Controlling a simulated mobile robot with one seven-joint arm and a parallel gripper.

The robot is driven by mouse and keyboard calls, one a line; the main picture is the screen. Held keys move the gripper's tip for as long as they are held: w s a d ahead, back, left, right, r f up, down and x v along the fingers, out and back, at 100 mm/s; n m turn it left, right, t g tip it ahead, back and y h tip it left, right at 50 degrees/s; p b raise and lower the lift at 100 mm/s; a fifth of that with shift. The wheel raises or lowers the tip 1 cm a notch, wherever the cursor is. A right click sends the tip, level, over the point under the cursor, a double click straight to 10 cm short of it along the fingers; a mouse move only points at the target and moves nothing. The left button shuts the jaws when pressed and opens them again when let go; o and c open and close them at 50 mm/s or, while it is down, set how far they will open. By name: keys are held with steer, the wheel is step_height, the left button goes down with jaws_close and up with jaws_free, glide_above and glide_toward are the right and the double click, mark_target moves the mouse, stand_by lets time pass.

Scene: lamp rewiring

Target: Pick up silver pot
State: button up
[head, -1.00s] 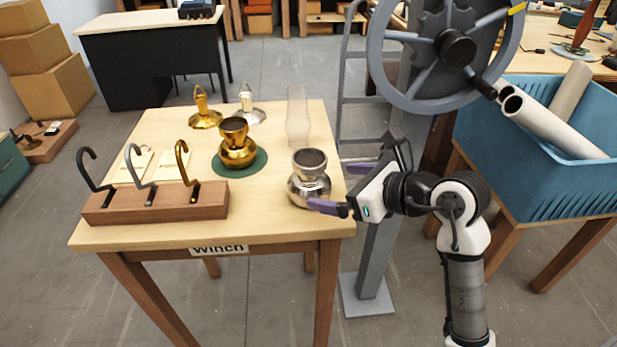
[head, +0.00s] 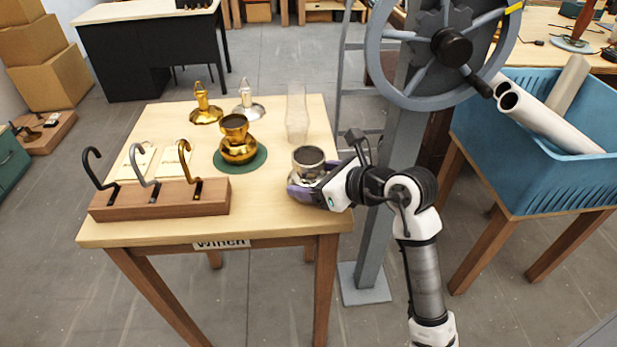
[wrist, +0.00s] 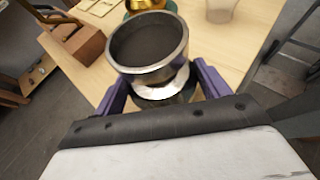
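The silver pot (head: 308,160) stands upright near the right front of the wooden table (head: 268,215). It has a wide dark-mouthed rim, a narrow neck and a rounder lower body. My gripper (head: 306,193) reaches in from the right, low around the pot. In the wrist view the silver pot (wrist: 150,50) sits between the two purple fingers of my gripper (wrist: 158,92), one on each side. The fingers are apart, and slight gaps seem to show beside the neck. The fingertips and the pot's lower body are partly hidden, so contact is unclear.
A gold pot (head: 236,150) stands on a green round mat (head: 256,163). A clear glass chimney (head: 297,115) stands behind the silver pot. A wooden hook rack (head: 160,200) is at the left front. A grey winch wheel and post (head: 395,190) stand close to the right.

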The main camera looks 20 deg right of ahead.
steer(key=c, duration=0.6)
steer(key=shift+c, duration=0.2)
